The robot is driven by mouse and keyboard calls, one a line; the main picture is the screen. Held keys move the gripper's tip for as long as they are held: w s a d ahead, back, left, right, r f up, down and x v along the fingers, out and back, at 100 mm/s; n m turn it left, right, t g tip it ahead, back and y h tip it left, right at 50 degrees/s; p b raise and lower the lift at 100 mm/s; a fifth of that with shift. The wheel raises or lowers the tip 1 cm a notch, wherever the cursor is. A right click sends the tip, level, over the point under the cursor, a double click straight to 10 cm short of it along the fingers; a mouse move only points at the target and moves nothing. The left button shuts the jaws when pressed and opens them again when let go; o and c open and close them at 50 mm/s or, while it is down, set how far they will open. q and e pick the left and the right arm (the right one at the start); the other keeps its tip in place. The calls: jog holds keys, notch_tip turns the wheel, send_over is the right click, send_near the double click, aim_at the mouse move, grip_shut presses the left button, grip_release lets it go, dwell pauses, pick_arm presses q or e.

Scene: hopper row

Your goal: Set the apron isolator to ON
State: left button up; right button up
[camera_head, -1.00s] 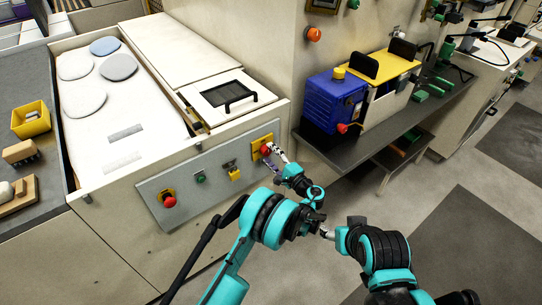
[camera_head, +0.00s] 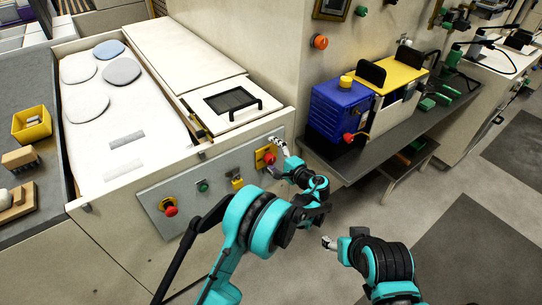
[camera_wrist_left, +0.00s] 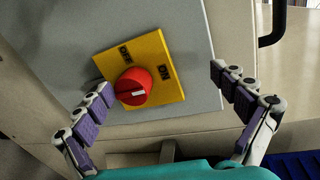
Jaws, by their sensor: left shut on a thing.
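The apron isolator is a red knob (camera_wrist_left: 133,87) on a yellow plate (camera_wrist_left: 172,88) marked OFF and ON. Its white mark points roughly right in the left wrist view, toward the ON side. In the head view the knob (camera_head: 270,158) is at the right end of the grey panel. The left finger lies by the knob's edge, while a gap shows toward the right finger. My right gripper (camera_head: 329,243) is low in the head view, away from the panel; its fingers are too small to judge.
The grey panel (camera_head: 222,196) also carries another red knob on yellow (camera_head: 170,210), a green button (camera_head: 203,186) and a yellow switch (camera_head: 237,183). A blue box (camera_head: 337,111) stands on the dark bench (camera_head: 367,152) to the right. Open floor lies below.

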pick_arm(q)
jog(key=shift+d+r, duration=0.25)
jog(key=shift+r, duration=0.2)
jog(key=s, duration=0.1)
jog(key=s+r, duration=0.1)
jog(key=s+d, duration=0.1)
jog(key=shift+r+t, duration=0.25)
jog(key=shift+t, duration=0.05)
jog(key=c, duration=0.4)
jog(key=s+d+f, duration=0.1)
jog(key=s+d, duration=0.3)
jog(key=s, duration=0.1)
jog(key=shift+s, duration=0.35)
pick_arm(e)
jog(key=shift+s+d+r, duration=0.2)
jog(key=shift+s+r, duration=0.2)
jog(key=shift+s, duration=0.35)
pick_arm(q)
jog(key=shift+d, duration=0.1)
